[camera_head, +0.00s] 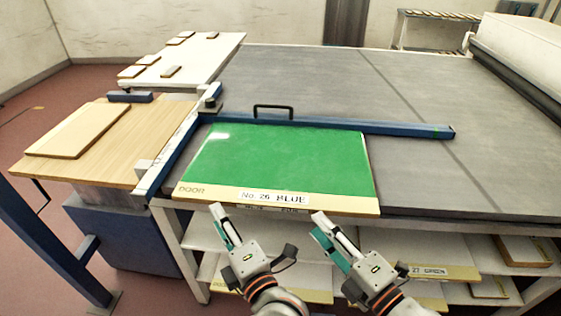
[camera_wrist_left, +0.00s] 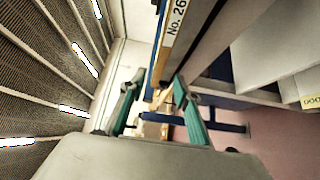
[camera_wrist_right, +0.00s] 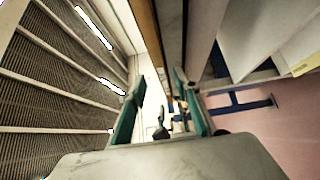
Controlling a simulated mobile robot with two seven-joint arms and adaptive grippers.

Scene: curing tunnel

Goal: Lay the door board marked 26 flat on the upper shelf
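The door board marked "No. 26 BLUE" (camera_head: 285,160) has a green face and a cream front strip. It lies flat on the grey table, its front edge at the table's front side. Its edge label also shows in the left wrist view (camera_wrist_left: 175,22). My left gripper (camera_head: 224,226) is open and empty, just in front of and below that edge. My right gripper (camera_head: 327,232) is open and empty, in front of the edge further right. Neither visibly grips the board. White shelves show under the table; the upper shelf (camera_head: 203,236) is partly hidden by my grippers.
A blue bar with a black handle (camera_head: 273,108) lies behind the board. A board marked 27 GREEN (camera_head: 440,271) and other pale boards lie under the table. A wooden side table (camera_head: 120,150) stands left. The grey tabletop (camera_head: 480,165) is clear to the right.

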